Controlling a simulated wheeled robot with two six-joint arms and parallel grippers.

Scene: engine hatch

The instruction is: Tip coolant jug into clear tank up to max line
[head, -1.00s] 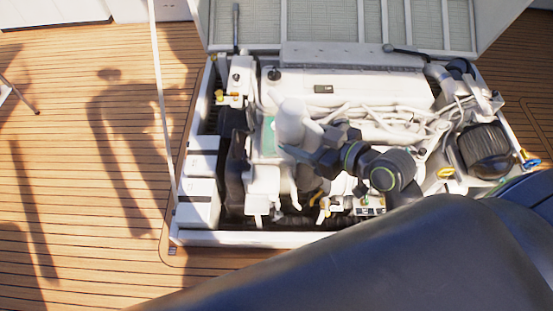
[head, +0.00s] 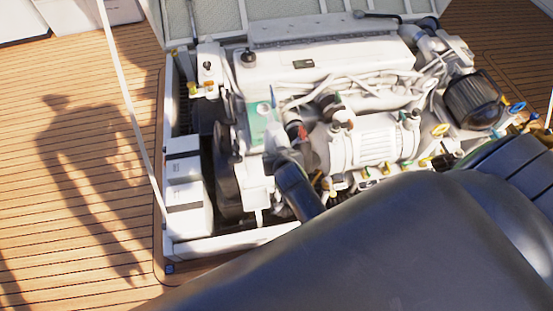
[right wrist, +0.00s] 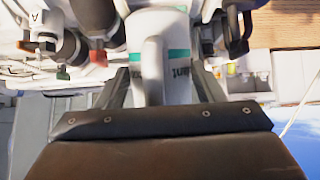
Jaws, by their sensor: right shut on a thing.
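The white coolant jug (right wrist: 180,30), with a teal band and partly visible dark lettering, fills the upper middle of the right wrist view. Its handle faces the camera. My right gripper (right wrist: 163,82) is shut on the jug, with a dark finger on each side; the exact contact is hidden. In the head view I cannot make out the jug or this gripper, and my dark arm covers the foreground. A pale, green-tinted tank (head: 258,128), apparently the clear tank, sits left of the engine's middle. Its max line cannot be read. My left gripper is not in view.
The engine (head: 330,75) fills the open hatch, with hoses and a white cylindrical unit (head: 372,142) right of the tank. White boxes (head: 185,185) stand along the hatch's left edge. Wooden deck (head: 60,180) lies clear to the left.

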